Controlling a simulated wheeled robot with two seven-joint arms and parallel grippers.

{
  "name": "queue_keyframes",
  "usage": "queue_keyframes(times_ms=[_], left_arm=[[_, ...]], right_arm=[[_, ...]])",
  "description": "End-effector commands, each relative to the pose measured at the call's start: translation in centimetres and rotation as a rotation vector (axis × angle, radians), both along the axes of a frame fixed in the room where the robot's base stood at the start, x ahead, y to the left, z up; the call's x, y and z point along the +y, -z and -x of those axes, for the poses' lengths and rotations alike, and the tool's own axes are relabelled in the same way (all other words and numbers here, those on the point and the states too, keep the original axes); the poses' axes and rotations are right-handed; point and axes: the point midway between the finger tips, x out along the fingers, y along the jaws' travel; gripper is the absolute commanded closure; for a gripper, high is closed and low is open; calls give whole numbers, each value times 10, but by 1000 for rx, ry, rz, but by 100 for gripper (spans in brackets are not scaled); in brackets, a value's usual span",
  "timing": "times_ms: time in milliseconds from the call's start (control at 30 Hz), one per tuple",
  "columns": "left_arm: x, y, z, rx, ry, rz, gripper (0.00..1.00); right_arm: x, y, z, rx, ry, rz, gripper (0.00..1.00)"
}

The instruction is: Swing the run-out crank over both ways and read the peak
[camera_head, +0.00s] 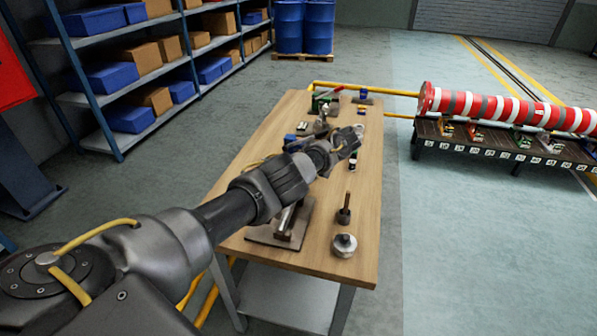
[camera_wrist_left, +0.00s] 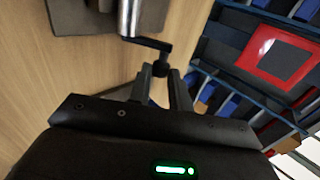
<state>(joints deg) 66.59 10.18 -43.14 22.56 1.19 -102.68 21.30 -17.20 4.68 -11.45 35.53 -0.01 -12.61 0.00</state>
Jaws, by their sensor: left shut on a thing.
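In the left wrist view, a black crank (camera_wrist_left: 150,42) runs from the end of a bright metal cylinder (camera_wrist_left: 128,18), with a dark knob (camera_wrist_left: 160,68) at its free end. My left gripper (camera_wrist_left: 160,78) is shut on this knob, one finger on each side. A grey-brown plate (camera_wrist_left: 85,18) lies by the cylinder. In the head view, a similar plate (camera_head: 265,240) with a metal cylinder (camera_head: 287,218) is on the wooden table, partly behind my left arm. The crank and my fingers cannot be made out there. I see no readable dial. My right gripper is out of view.
The wooden table (camera_head: 240,170) holds a round metal piece (camera_head: 344,245), a dark upright tool (camera_head: 345,210) and several small items at the far end. Shelves (camera_head: 140,70) stand left. A striped roller (camera_head: 500,108) lies over a dark bench at right. Open floor separates them.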

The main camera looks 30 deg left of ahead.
Motion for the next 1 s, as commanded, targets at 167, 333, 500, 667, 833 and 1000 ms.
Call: queue_keyframes(times_ms=[167,333,500,667,833,1000], left_arm=[[-2,2,0,8,1,-13,100],[-3,2,0,10,2,-21,100],[-3,2,0,13,2,-25,100],[-3,2,0,13,2,-27,100],[-3,2,0,13,2,-27,100],[-3,2,0,13,2,-27,100]], right_arm=[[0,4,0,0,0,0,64],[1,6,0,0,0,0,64],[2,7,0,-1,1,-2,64],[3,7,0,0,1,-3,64],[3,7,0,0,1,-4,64],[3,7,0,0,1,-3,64]])
